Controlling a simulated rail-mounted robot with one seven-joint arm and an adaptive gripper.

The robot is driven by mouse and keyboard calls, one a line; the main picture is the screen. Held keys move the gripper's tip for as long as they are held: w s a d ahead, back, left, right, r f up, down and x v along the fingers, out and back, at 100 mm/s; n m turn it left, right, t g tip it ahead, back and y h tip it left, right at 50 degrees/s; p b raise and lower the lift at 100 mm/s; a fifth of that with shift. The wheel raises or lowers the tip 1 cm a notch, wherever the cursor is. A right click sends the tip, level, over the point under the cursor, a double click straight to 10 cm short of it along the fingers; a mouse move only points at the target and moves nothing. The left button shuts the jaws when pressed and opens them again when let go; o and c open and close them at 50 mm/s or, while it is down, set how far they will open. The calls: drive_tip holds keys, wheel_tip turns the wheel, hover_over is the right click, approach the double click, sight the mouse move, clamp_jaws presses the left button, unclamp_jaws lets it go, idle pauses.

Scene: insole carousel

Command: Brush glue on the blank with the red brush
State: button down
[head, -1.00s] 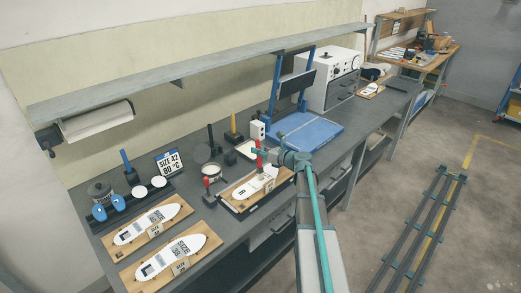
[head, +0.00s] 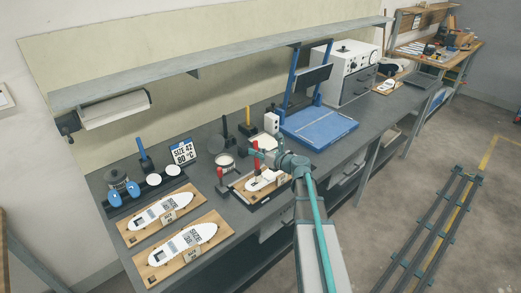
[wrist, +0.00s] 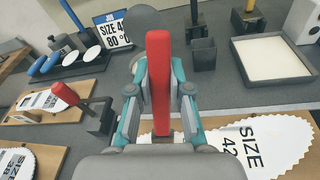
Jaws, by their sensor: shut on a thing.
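The red brush (head: 256,159) stands about upright in my gripper (head: 263,160). In the wrist view its red handle (wrist: 158,75) sits between the two fingers of my gripper (wrist: 160,108), which are shut on it. The brush's lower end is hidden behind my gripper there. The white blank (head: 258,185) lies on a wooden board below the brush. In the wrist view the blank (wrist: 245,145), marked SIZE 42, lies at the lower right, partly hidden by my gripper. I cannot tell whether the brush touches it.
Two more white blanks on boards (head: 203,254) lie at the front left. Another red-handled tool (head: 220,175) stands left of the blank. A SIZE 42 sign (head: 183,151), a white tray (wrist: 270,62) and a blue press (head: 320,129) stand nearby. A shelf (head: 220,65) runs above.

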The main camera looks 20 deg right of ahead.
drive_tip(key=s+a, duration=0.2)
drive_tip(key=a, duration=0.3)
wheel_tip(320, 180, up, 8)
drive_tip(key=p, duration=0.6)
drive_tip(key=shift+d, duration=0.15)
drive_tip(key=shift+w, duration=0.1)
